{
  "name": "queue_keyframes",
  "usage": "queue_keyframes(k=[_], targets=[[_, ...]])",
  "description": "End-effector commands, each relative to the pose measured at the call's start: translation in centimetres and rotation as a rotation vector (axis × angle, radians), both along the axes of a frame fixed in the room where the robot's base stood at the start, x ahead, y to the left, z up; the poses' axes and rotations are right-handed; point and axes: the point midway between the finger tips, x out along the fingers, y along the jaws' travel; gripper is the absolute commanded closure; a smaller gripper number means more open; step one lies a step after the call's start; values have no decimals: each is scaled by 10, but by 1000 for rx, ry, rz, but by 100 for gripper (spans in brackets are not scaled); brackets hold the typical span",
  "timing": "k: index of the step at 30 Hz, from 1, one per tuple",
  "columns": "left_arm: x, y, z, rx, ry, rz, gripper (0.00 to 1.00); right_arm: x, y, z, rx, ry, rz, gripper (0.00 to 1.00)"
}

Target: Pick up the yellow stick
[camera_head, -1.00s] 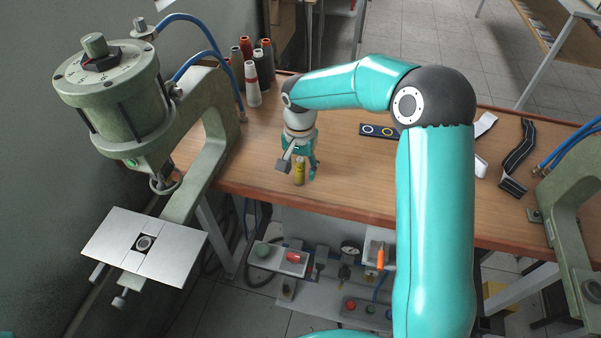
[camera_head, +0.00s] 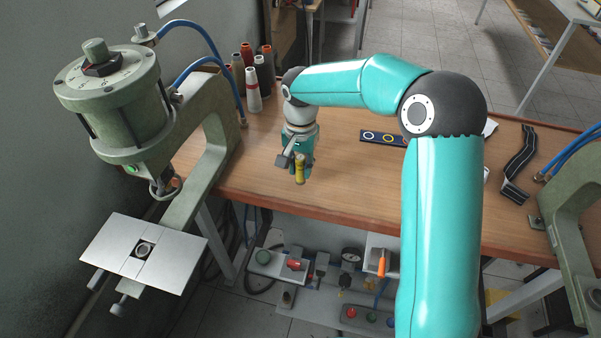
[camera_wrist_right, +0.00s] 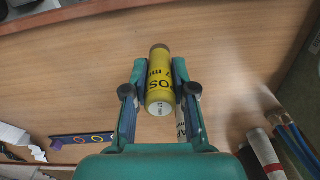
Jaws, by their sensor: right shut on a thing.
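In the head view part of the stick is hidden by the gripper. My left gripper is not in view.
A green press (camera_head: 120,105) stands at the left with a metal plate (camera_head: 140,252). Several thread cones (camera_head: 252,88) stand at the table's back left. A dark strip with rings (camera_head: 384,138) lies right of the gripper. Another press (camera_head: 575,220) is at the right. The wooden table (camera_head: 350,190) is clear around the gripper.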

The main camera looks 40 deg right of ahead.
Motion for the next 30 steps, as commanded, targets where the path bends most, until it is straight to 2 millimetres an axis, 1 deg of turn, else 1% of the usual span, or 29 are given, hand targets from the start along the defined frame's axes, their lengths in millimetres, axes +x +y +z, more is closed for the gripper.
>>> queue_keyframes(k=[5,12,15,18,21,24,30], targets=[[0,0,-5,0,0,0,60,2,0,42,-1,-8,0,100],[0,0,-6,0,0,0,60,1,0,110,0,-6,0,100],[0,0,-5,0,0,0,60,1,0,134,0,-6,0,100],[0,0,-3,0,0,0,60,1,0,151,0,-4,0,100],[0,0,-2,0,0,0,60,1,0,163,0,-2,-1,100],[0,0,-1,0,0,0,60,0,0,169,0,-1,0,100],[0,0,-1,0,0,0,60,0,0,172,0,1,0,100]])
